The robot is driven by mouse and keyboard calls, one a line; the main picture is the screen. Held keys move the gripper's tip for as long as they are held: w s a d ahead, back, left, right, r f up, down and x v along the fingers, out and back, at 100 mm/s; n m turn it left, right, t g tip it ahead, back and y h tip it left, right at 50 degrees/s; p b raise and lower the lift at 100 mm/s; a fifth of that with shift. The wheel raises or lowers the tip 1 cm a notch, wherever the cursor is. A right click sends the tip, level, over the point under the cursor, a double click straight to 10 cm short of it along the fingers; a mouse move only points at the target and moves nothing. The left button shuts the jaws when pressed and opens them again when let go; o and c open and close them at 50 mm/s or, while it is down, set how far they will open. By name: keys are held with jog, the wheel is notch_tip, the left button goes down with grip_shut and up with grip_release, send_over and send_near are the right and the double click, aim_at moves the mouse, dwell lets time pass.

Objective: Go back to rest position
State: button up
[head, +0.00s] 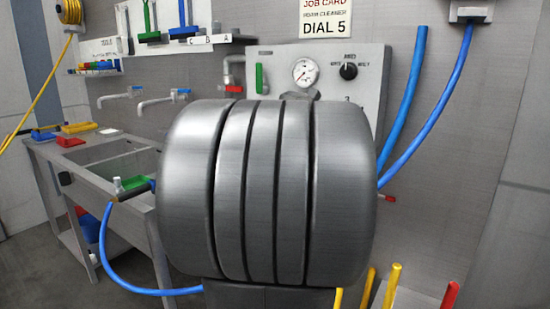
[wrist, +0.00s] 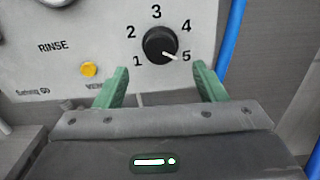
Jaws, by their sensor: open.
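My gripper (wrist: 160,70) shows in the wrist view with its two green fingers spread wide apart and nothing between them. Just beyond the fingertips is a black dial (wrist: 159,43) on the pale control panel (wrist: 110,35), its white pointer turned toward the 5. The fingers stand to the lower left and lower right of the dial, and I see no contact. In the head view my grey arm fills the middle and hides the gripper and the dial. The job card (head: 325,17) above the panel reads DIAL 5.
Blue hoses (head: 405,85) hang right of the panel. A sink bench (head: 97,150) with taps stands at the left. Yellow and red posts (head: 391,286) rise at the lower right.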

jog(key=x, duration=0.8)
jog(key=shift+p, duration=0.4)
jog(key=b+v, duration=0.1)
jog(key=v, duration=1.3)
jog(key=w+d+n+p, duration=0.7)
jog(key=w+n, duration=0.5)
jog(key=n, duration=0.7)
jog(key=p, duration=0.2)
jog(key=shift+d+n+p, duration=0.3)
jog(key=shift+n+p, duration=0.1)
jog(key=shift+s+f, duration=0.1)
jog(key=shift+f, duration=0.05)
